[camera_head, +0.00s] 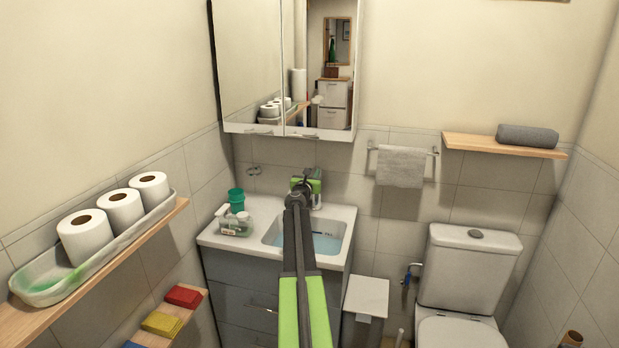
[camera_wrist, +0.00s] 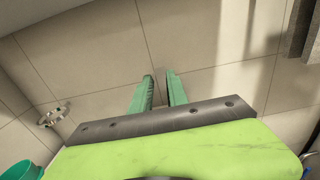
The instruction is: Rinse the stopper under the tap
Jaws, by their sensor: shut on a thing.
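My gripper (camera_head: 305,176) is over the back of the sink, by the tap, at the end of my outstretched arm. In the wrist view its two green fingers (camera_wrist: 161,80) point at the tiled wall with a narrow gap between them. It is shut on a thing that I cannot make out. I cannot pick out the stopper in either view. The tap (camera_head: 317,199) shows only in part beside my gripper, which hides the rest. The sink basin (camera_head: 338,229) is partly behind my arm and has bluish water in it.
A green cup (camera_head: 237,197) and a clear bottle (camera_head: 234,224) stand left of the basin. A mirror cabinet (camera_head: 250,65) hangs above. A towel (camera_head: 401,167) hangs to the right. A shelf at left holds a tray (camera_head: 45,288) of paper rolls. A toilet (camera_head: 467,270) is at right.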

